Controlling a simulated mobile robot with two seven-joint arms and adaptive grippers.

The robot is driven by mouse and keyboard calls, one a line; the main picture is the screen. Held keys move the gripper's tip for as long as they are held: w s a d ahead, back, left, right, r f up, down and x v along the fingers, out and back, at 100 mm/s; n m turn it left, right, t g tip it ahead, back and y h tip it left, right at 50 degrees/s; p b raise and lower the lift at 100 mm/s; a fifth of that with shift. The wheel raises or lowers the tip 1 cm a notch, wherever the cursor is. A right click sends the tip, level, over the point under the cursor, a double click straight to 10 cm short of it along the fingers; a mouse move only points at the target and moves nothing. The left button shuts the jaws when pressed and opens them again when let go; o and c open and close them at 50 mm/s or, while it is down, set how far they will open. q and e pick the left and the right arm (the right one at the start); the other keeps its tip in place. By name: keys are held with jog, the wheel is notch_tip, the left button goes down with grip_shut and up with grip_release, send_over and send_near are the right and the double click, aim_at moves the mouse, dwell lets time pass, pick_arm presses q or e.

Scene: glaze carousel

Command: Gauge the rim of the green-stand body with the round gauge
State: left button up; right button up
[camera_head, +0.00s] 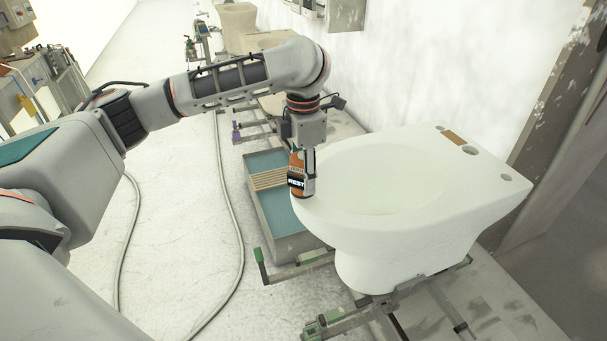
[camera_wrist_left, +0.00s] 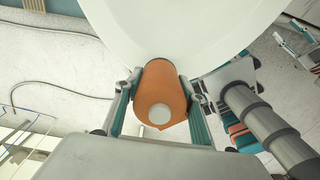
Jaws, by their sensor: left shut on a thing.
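The white toilet-shaped body (camera_head: 440,190) stands on a stand with green end pieces (camera_head: 316,326) at the right of the head view. My left gripper (camera_head: 303,182) points down at the left part of the body's rim, shut on an orange and black round gauge (camera_head: 297,176). In the left wrist view the orange gauge (camera_wrist_left: 160,95) sits between both fingers of the gripper (camera_wrist_left: 161,98), with a pale disc on its end. The gauge's far end is at the white rim (camera_wrist_left: 180,40); whether it touches cannot be told. My right gripper is not in view.
A grey trough (camera_head: 281,222) with teal inside and wooden slats (camera_head: 268,179) stands left of the body. A hose (camera_head: 238,240) lies on the pale floor. Other stands and a beige vessel (camera_head: 237,27) are farther back. A panel (camera_head: 575,100) stands at right.

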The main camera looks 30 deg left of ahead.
pick_arm(q)
jog(key=shift+f, duration=0.6)
dwell(0.7)
dwell(0.6)
jog(key=o, duration=1.1)
notch_tip(320, 180, up, 12)
